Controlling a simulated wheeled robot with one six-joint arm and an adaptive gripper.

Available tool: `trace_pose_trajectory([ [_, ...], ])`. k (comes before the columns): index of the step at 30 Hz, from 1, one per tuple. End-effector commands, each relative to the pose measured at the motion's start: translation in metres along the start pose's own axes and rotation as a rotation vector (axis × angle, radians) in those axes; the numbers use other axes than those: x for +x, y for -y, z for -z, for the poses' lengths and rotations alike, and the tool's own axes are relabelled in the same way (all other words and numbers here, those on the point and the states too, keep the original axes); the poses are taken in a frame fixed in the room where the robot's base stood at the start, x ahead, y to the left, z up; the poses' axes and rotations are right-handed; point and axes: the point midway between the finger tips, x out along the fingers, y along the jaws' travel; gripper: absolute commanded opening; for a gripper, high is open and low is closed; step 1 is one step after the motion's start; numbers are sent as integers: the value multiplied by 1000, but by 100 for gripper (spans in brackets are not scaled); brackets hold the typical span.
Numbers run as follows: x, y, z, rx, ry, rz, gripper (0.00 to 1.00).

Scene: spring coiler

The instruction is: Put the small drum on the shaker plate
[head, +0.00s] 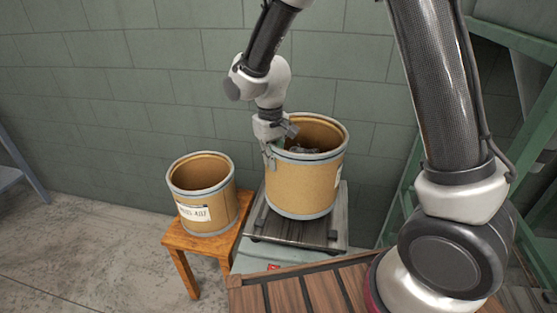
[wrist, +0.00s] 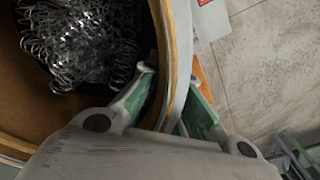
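A tan fibre drum with a grey rim (head: 303,186) is upright over the dark shaker plate (head: 290,232); I take it as the small drum. Its base looks down on the plate, though I cannot tell whether it touches everywhere. Coiled wire springs (wrist: 85,45) lie inside it. My gripper (head: 280,142) is at the drum's left rim. The inside finger's contact is partly in shadow.
A second, open drum with a white label (head: 204,224) stands on a wooden stool (head: 182,262) just left of the plate. A slatted wooden surface (head: 310,292) is in front. Green framing (head: 402,178) stands at the right, a block wall behind.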

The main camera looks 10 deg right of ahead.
Motion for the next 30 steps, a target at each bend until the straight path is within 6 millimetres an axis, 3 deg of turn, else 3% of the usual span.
trace_pose_trajectory([
  [15, 52, 1, 0, -2, 0, -1, 0],
  [27, 56, 1, 1, -2, -2, 0, 0],
  [30, 56, 1, 0, -1, -1, 0, 23],
])
